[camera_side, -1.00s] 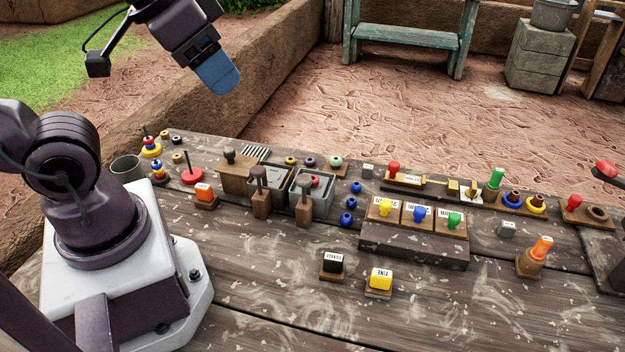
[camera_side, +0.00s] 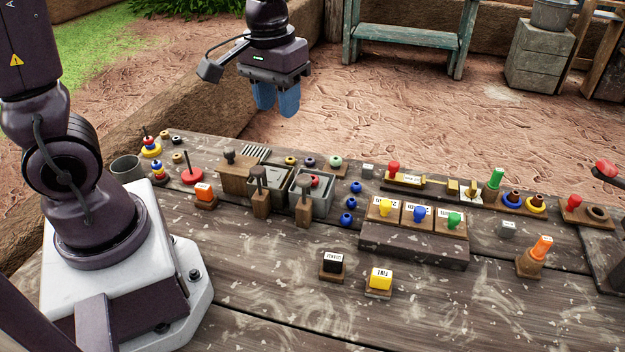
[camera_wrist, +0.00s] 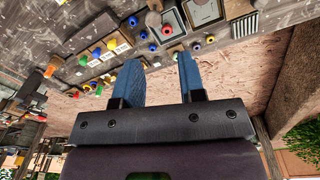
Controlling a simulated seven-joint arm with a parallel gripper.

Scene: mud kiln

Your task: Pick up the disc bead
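My gripper (camera_side: 277,108) hangs high above the back edge of the table, its two blue fingers pointing down, apart and empty. The fingers also show apart in the wrist view (camera_wrist: 159,62). A row at the back of the table has a yellow bead (camera_side: 290,160), a dark blue bead (camera_side: 310,161) and a pale green bead (camera_side: 336,161). In the wrist view the green bead (camera_wrist: 178,56) shows between the fingers, farther off. Three blue beads (camera_side: 351,202) lie right of the grey bins. I cannot tell for sure which one is the disc bead.
Two grey bins (camera_side: 325,206), one holding a red bead (camera_side: 315,181), stand with wooden handles in front of the bead row. A block with coloured knobs (camera_side: 413,242) is to the right. Stacked rings (camera_side: 157,168) stand at left.

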